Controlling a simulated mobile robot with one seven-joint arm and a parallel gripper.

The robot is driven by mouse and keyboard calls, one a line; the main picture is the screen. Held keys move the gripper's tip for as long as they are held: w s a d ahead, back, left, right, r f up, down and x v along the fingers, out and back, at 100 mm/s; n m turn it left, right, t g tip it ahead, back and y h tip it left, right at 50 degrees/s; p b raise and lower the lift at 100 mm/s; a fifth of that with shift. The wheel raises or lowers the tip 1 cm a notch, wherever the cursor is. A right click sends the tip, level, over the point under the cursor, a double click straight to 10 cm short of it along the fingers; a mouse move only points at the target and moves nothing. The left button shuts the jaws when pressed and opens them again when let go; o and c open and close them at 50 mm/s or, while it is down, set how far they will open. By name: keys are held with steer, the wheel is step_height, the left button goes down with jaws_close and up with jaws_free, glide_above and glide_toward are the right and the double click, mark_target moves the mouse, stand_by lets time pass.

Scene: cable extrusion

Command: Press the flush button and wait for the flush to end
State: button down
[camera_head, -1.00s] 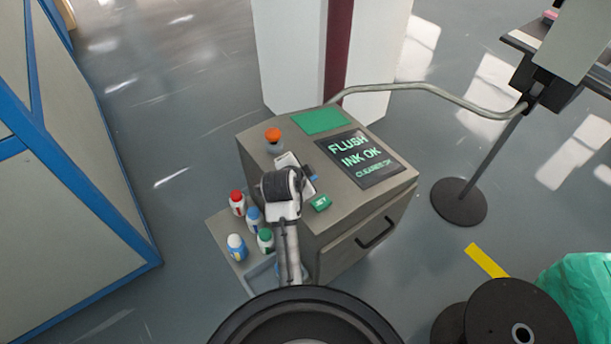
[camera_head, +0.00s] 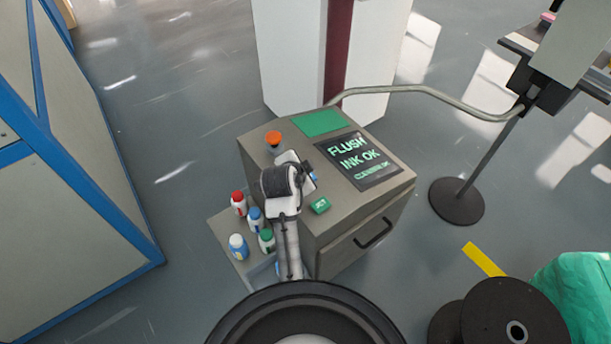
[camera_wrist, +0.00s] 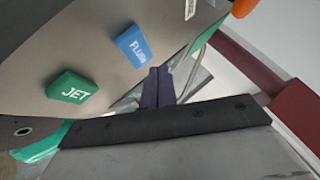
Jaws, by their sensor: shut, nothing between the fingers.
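The grey printer cabinet (camera_head: 335,228) stands at the centre of the head view. Its dark screen (camera_head: 358,160) reads FLUSH and INK OK in green, above a smaller line. The blue FLUSH button (camera_wrist: 135,45) shows in the wrist view; in the head view my arm mostly hides it. My gripper (camera_wrist: 158,84) is shut and empty, its dark fingertips close beside the lower right of that button. I cannot tell whether they touch it. The green JET button (camera_wrist: 72,87) is to the left in the wrist view, and also shows in the head view (camera_head: 320,205).
An orange knob (camera_head: 273,138) and a green panel (camera_head: 320,122) are on the cabinet top. Several bottles (camera_head: 238,245) stand on a low side shelf. A bent pipe (camera_head: 430,91) runs right to a stand (camera_head: 457,202). A black spool (camera_head: 515,318) is at lower right.

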steer(key=shift+r+p, duration=1.3)
steer(key=shift+r, duration=0.6)
